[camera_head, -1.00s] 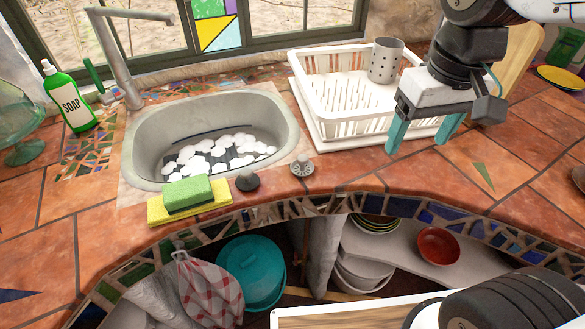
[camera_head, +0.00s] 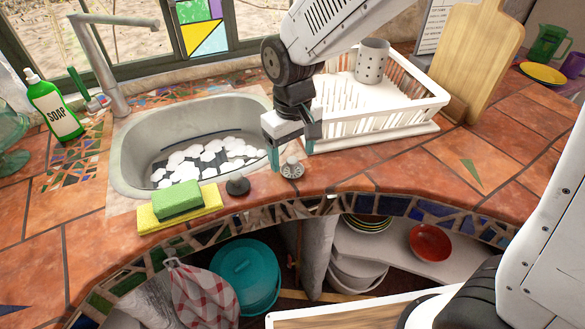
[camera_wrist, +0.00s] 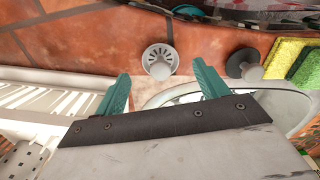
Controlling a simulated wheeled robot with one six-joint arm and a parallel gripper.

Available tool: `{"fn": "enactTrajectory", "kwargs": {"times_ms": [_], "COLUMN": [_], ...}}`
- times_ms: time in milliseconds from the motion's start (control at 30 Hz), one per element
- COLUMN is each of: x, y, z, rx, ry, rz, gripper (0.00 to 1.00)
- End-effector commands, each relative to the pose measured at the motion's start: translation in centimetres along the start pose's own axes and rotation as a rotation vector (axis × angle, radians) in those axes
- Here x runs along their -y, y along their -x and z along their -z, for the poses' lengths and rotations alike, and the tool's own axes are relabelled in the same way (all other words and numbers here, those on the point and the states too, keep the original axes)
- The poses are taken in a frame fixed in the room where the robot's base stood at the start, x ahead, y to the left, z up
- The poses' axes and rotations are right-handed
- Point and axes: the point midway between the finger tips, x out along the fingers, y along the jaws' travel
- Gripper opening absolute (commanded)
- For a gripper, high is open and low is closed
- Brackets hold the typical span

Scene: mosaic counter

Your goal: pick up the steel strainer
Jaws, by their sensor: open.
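The steel strainer (camera_head: 292,169) is a small round grey piece with slots and a central knob. It sits on the terracotta counter in front of the sink's right end. In the wrist view the strainer (camera_wrist: 156,53) shows between and just beyond the two teal fingertips. My gripper (camera_head: 287,157) is open and empty, with its fingers reaching down close behind the strainer. In the wrist view my gripper (camera_wrist: 161,74) has a wide gap between its fingers. I cannot tell whether a finger touches the strainer.
A black stopper (camera_head: 238,185) stands left of the strainer, beside a green and yellow sponge stack (camera_head: 178,203). The sink (camera_head: 130,160) lies behind. A white dish rack (camera_head: 400,128) with a perforated steel cup (camera_head: 372,62) stands to the right. The counter's curved front edge is close.

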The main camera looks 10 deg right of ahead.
Motion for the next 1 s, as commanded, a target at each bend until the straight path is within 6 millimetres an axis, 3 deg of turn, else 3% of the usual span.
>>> {"fn": "enactTrajectory", "kwargs": {"times_ms": [200,467,633,667,1000], "x": [0.1,0.1,0.1,0.1,0.1], "y": [-2.9,-3.2,-3.1,-3.1,-3.1], "z": [0.0,0.0,0.0,0.0,0.0], "rx": [0.003,0.000,0.000,0.000,0.000], "ry": [0.000,0.000,0.000,0.000,0.000], "rz": [0.000,0.000,0.000,0.000,0.000], "gripper": [0.73,0.73,0.28,0.24,0.24]}}
